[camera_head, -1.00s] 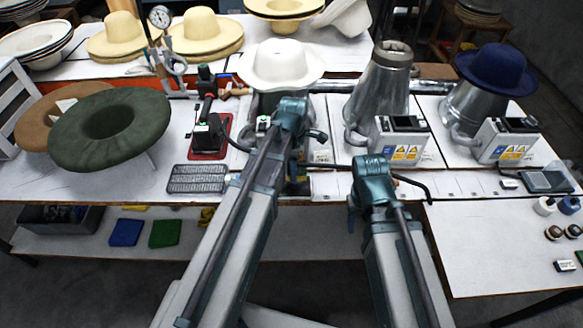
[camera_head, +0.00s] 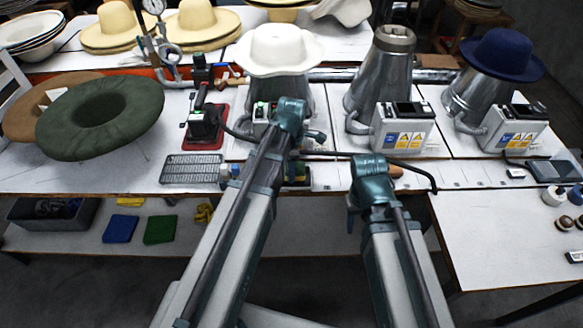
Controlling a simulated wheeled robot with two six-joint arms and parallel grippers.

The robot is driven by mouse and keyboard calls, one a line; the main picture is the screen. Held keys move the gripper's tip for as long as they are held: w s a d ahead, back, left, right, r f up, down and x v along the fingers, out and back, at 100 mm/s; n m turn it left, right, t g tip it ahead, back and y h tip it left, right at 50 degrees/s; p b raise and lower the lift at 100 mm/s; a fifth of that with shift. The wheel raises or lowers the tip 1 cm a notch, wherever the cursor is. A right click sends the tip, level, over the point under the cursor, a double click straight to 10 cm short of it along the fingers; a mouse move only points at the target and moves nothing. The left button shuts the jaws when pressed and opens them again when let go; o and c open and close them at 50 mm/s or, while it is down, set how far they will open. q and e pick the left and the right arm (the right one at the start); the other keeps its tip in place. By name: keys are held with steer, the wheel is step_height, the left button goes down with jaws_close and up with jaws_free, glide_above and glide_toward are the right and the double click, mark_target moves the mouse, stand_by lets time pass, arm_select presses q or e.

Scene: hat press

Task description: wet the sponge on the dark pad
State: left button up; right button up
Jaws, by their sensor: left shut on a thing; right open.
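My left gripper (camera_head: 296,160) is mostly hidden behind its own teal wrist and forearm, low in front of the white hat's station. A small yellow and green block, which looks like the sponge (camera_head: 298,172), shows there at its jaws, partly covered. A dark gridded pad (camera_head: 192,169) lies flat on the bench left of it, apart from the block. Another dark flat pad (camera_head: 553,171) in a grey frame lies at the far right. My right gripper (camera_head: 385,172) is open at the bench's front edge, its fingers mostly hidden by its wrist.
A white hat (camera_head: 278,50) and a navy hat (camera_head: 500,55) sit on metal forms; a bare metal form (camera_head: 382,72) stands between. Grey control boxes (camera_head: 402,128) stand before the forms. A green hat (camera_head: 100,118) lies at left. Blue (camera_head: 120,229) and green (camera_head: 160,229) blocks lie on the lower shelf.

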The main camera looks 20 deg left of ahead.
arm_select(q)
steer(key=shift+f+b, duration=0.55)
stand_by(1.8)
steer(key=shift+r, duration=0.1)
step_height(320, 180, up, 7)
steer(key=p, duration=0.7)
stand_by(0.7)
